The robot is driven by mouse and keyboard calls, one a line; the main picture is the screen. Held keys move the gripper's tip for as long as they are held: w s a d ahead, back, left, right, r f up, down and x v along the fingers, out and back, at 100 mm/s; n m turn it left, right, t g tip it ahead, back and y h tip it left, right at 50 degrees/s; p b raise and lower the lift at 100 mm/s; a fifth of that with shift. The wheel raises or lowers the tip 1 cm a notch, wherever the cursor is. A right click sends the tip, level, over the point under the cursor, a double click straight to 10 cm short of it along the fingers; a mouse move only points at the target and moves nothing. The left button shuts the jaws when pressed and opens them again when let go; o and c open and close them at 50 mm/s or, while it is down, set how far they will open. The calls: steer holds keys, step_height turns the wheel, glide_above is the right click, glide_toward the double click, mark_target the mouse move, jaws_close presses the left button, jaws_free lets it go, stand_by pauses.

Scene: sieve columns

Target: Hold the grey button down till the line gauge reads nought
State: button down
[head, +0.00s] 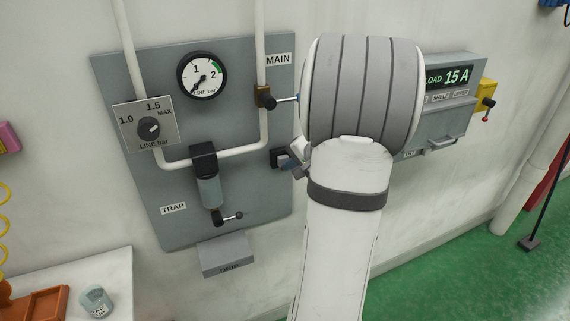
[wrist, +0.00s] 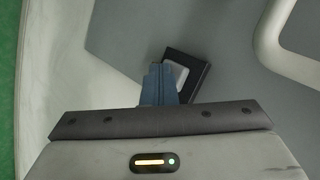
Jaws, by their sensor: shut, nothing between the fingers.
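The grey button (wrist: 181,75) shows in the wrist view as a pale square face in a black housing (wrist: 200,74). In the head view the black housing (head: 277,157) is on the grey panel's right side, with the button face not clearly visible. My gripper (wrist: 160,68) is shut and empty, its blue-grey fingertips at the button's left edge and overlapping it in view. In the head view my gripper (head: 285,161) is right at the housing. I cannot tell whether the tips touch or press the button. The line gauge (head: 202,75) has its needle pointing down-left, toward the low end; its nought mark is not legible.
A MAIN valve with a lever (head: 283,99) sits above the housing, close to my arm. A LINE bar knob (head: 149,128), a TRAP bowl (head: 209,185) and a DRIP box (head: 227,255) are left. A LOAD display (head: 447,77) is right, partly behind my arm.

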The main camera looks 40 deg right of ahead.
steer(key=shift+s+a+b, duration=0.25)
steer(key=shift+s+b, duration=0.25)
steer(key=shift+s, duration=0.45)
steer(key=s+b, duration=0.1)
steer(key=s, duration=0.1)
steer(key=s+a+b, duration=0.1)
steer(key=s, duration=0.1)
steer(key=shift+s, duration=0.4)
steer(key=s+a+n+g, duration=0.2)
steer(key=a+n, duration=0.1)
steer(key=a, duration=0.4)
steer(key=s+a+n+g+y, duration=0.1)
steer(key=a+n+g, duration=0.15)
steer(key=a, duration=0.55)
steer(key=s+a+n+g, duration=0.1)
steer(key=s+a+n, duration=0.15)
steer(key=a, duration=0.45)
steer(key=s+a+n+g+h, duration=0.1)
steer(key=s+a+n+h, duration=0.1)
steer(key=s+a+n, duration=0.3)
steer(key=shift+s+n+h, duration=0.3)
steer(key=shift+s+n, duration=0.1)
steer(key=shift+s, duration=0.15)
